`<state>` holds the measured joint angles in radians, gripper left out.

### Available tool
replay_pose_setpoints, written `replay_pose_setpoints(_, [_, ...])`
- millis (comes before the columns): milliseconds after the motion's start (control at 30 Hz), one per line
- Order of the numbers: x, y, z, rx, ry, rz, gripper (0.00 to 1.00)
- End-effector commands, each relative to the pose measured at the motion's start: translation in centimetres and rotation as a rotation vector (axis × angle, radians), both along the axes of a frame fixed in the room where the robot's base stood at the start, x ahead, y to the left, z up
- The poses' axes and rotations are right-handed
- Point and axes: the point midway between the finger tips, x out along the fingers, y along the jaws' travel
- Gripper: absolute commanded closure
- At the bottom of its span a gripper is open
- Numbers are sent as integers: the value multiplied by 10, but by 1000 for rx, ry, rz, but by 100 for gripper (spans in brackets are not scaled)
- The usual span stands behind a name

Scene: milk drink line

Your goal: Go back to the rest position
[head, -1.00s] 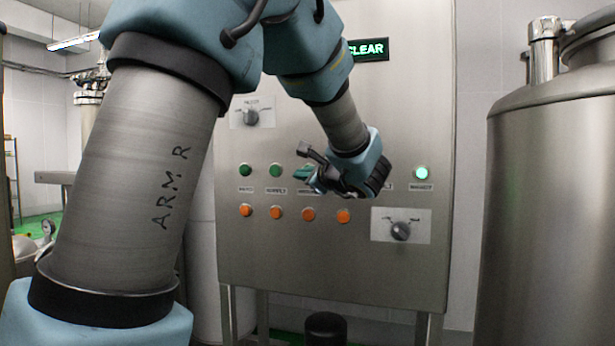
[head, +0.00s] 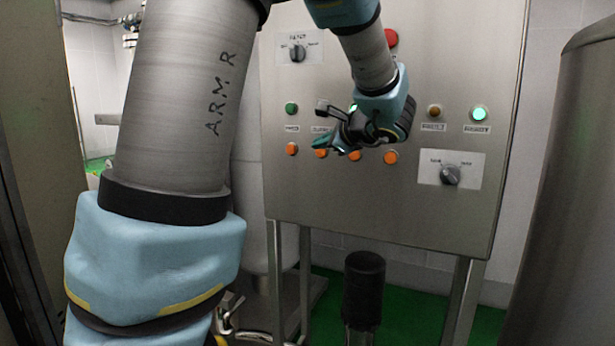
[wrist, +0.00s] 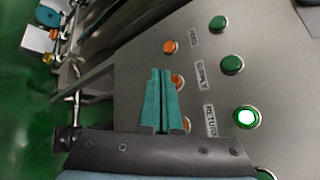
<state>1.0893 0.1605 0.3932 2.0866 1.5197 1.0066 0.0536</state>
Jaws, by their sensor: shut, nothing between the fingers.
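My gripper (head: 322,144) is in front of the steel control panel (head: 440,70) in the head view, over the middle of its button rows. Its teal fingers (wrist: 160,98) are together and hold nothing in the wrist view. They point along the panel face and cover part of the orange buttons; whether they touch the panel I cannot tell. In the wrist view a green button by the RETURN label (wrist: 246,118) is lit. Two unlit green buttons show above it, the nearer by the SUPPLY label (wrist: 232,64).
A lit green button (head: 479,113) is at the panel's upper right, with a rotary switch (head: 450,174) below. Another rotary switch (head: 298,52) and a red button (head: 391,38) are higher. A steel tank (head: 570,200) stands close at right. A black-topped post (head: 364,290) stands below the panel.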

Motion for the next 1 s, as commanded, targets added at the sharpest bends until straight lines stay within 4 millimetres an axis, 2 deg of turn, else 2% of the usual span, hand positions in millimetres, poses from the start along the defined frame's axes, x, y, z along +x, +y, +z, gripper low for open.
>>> replay_pose_setpoints(33, [-6,28,-25,-62,70,74,100])
replay_pose_setpoints(100, [-22,60,-63,-174,171,180,100])
replay_pose_setpoints(200, [-54,98,-113,-359,299,350,100])
replay_pose_setpoints(300, [-90,121,-154,-559,389,527,100])
replay_pose_setpoints(400, [-125,135,-185,-768,441,713,100])
replay_pose_setpoints(500, [-154,141,-207,-977,452,901,100])
replay_pose_setpoints(633, [-178,144,-224,-1210,413,1111,100])
replay_pose_setpoints(800, [-192,145,-234,-1391,344,1283,100])
replay_pose_setpoints(1000, [-194,145,-236,-1442,319,1331,100])
